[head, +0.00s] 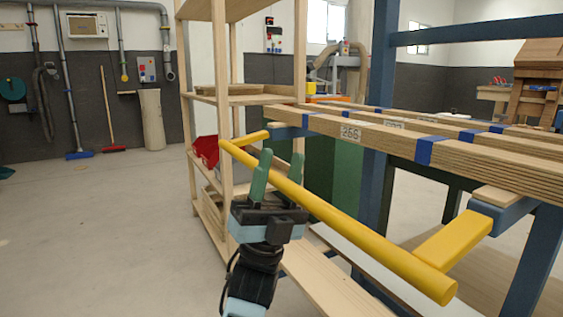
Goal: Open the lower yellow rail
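A yellow rail (345,218) runs slantwise across the view, from the wooden shelf to the lower right. Yellow end arms join it to the blue frame, one at the far left end (252,138) and one at the near right end (456,246). Only one yellow rail is in view. My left gripper (278,168) points up at the rail's left part. Its green fingers are spread, one in front of the rail and the other seeming to be beyond it. I cannot tell whether they touch it. My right gripper is not in view.
Wooden beams with blue bands (400,137) lie on the blue frame (536,262) above the rail. A wooden shelf (222,90) with a red bin (206,150) stands just left. Open floor (90,235) lies on the left.

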